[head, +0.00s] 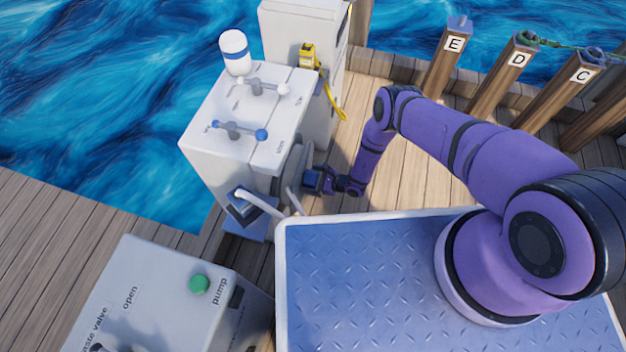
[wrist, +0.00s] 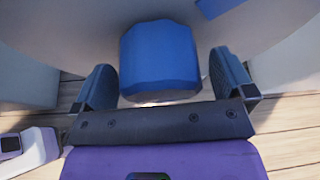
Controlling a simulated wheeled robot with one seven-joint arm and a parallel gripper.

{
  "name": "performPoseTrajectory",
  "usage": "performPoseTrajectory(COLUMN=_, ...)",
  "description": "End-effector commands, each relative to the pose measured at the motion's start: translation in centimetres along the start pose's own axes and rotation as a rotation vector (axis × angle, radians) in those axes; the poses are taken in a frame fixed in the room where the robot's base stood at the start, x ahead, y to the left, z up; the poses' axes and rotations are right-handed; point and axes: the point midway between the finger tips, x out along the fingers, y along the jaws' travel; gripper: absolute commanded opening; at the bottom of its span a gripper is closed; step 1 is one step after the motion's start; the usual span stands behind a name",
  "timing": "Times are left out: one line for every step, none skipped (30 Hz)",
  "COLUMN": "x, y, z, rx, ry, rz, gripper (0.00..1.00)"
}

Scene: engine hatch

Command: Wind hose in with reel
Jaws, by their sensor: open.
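My gripper (head: 314,180) is beside the white cabinet, at the grey round reel (head: 289,168) on its side. In the wrist view my gripper (wrist: 160,68) is open, with one finger on each side of a blue knob (wrist: 158,50). Gaps show between the knob and both fingers. The pale grey curved face of the reel (wrist: 75,30) lies behind the knob. A white hose (head: 262,205) runs from a blue-and-white fitting low on the cabinet toward the reel. My gripper and arm hide part of the reel in the head view.
The white cabinet (head: 215,150) carries blue- and white-ended levers and a white bottle (head: 235,52). A yellow nozzle (head: 308,55) hangs behind. A pump box (head: 150,300) with a green button stands front left. Lettered posts (head: 512,70) stand back right. Water lies beyond the deck edge.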

Motion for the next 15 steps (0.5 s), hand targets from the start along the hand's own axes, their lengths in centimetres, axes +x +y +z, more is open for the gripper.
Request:
performPoseTrajectory(x=0.26, y=0.05, z=-0.02, rx=0.0, ry=0.0, rz=0.0, gripper=1.0)
performPoseTrajectory(x=0.37, y=0.05, z=-0.02, rx=0.001, ry=0.0, rz=0.0, gripper=1.0)
performPoseTrajectory(x=0.48, y=0.03, z=-0.01, rx=0.001, ry=0.0, rz=0.0, gripper=1.0)
performPoseTrajectory(x=0.53, y=0.03, z=-0.01, rx=0.002, ry=0.0, rz=-0.001, gripper=1.0)
performPoseTrajectory(x=0.56, y=0.02, z=0.0, rx=0.002, ry=0.0, rz=-0.001, gripper=1.0)
performPoseTrajectory(x=0.58, y=0.01, z=0.0, rx=0.002, ry=0.0, rz=-0.001, gripper=1.0)
performPoseTrajectory(x=0.58, y=0.0, z=0.0, rx=0.002, ry=0.0, rz=-0.001, gripper=1.0)
performPoseTrajectory(x=0.58, y=0.0, z=0.0, rx=0.002, ry=0.0, rz=-0.001, gripper=1.0)
performPoseTrajectory(x=0.57, y=0.0, z=0.01, rx=0.002, ry=0.0, rz=-0.001, gripper=1.0)
performPoseTrajectory(x=0.57, y=0.0, z=0.01, rx=0.002, ry=0.0, rz=-0.001, gripper=1.0)
performPoseTrajectory(x=0.56, y=0.0, z=0.01, rx=0.002, ry=0.0, rz=-0.001, gripper=1.0)
performPoseTrajectory(x=0.56, y=0.0, z=0.01, rx=0.002, ry=0.0, rz=-0.001, gripper=0.93)
performPoseTrajectory(x=0.56, y=0.0, z=0.01, rx=0.002, ry=0.0, rz=-0.001, gripper=0.86)
performPoseTrajectory(x=0.56, y=0.0, z=0.01, rx=0.001, ry=0.0, rz=-0.001, gripper=0.79)
performPoseTrajectory(x=0.56, y=0.0, z=0.01, rx=0.001, ry=0.0, rz=-0.001, gripper=0.7)
